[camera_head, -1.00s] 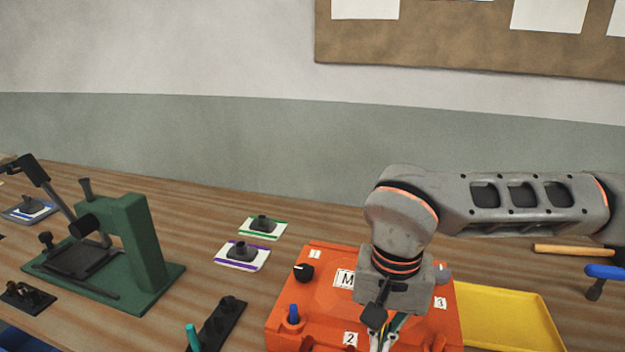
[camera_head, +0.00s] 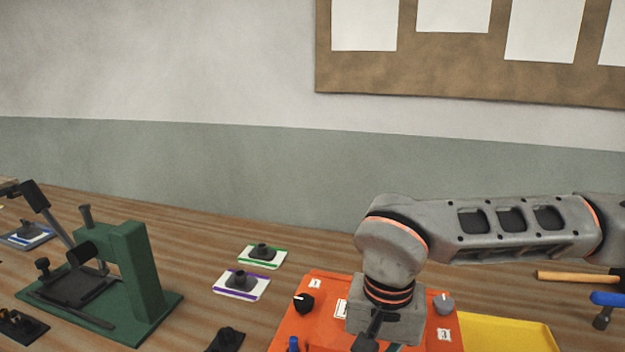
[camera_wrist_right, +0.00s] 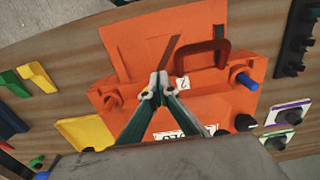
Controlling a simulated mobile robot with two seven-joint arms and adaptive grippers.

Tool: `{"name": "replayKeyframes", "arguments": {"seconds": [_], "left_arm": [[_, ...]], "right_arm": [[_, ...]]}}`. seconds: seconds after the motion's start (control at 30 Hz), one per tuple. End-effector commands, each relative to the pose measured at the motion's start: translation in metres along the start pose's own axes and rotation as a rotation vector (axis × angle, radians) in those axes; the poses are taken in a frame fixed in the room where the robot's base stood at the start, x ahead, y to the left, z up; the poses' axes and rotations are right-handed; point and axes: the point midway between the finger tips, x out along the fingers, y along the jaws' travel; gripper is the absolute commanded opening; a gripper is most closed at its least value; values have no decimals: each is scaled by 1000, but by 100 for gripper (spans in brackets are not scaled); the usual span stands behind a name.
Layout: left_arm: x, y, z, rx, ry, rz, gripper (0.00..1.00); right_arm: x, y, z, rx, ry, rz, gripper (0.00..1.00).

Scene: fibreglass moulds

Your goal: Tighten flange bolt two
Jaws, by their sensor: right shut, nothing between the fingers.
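The orange mould (camera_head: 325,287) is at the bottom of the head view, cut off by the frame, with tags 1 and 3 visible. In the right wrist view its orange body (camera_wrist_right: 135,45) fills the middle. There tag 2 (camera_wrist_right: 182,83) lies just right of my right gripper (camera_wrist_right: 158,82), whose fingertips are together and empty over the mould. A thin brown strip (camera_wrist_right: 172,48) runs beyond the tips, and I cannot tell what it is. No bolt two is clearly recognisable. My left gripper is not in view.
A yellow tray (camera_head: 505,333) is at right, a green fixture (camera_head: 140,268) at left.

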Motion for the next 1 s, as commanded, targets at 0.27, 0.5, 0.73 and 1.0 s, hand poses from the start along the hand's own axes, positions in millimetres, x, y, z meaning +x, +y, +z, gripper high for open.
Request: {"name": "replayKeyframes", "arguments": {"seconds": [0.27,0.5,0.73,1.0], "left_arm": [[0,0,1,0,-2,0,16],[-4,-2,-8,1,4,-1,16],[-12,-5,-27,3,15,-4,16],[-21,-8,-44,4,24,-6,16]], "right_arm": [[-1,-4,3,3,8,-4,0],[-14,-4,5,2,7,-3,0],[-40,-4,6,2,6,-2,0],[-62,-4,6,1,3,-1,0]]}}
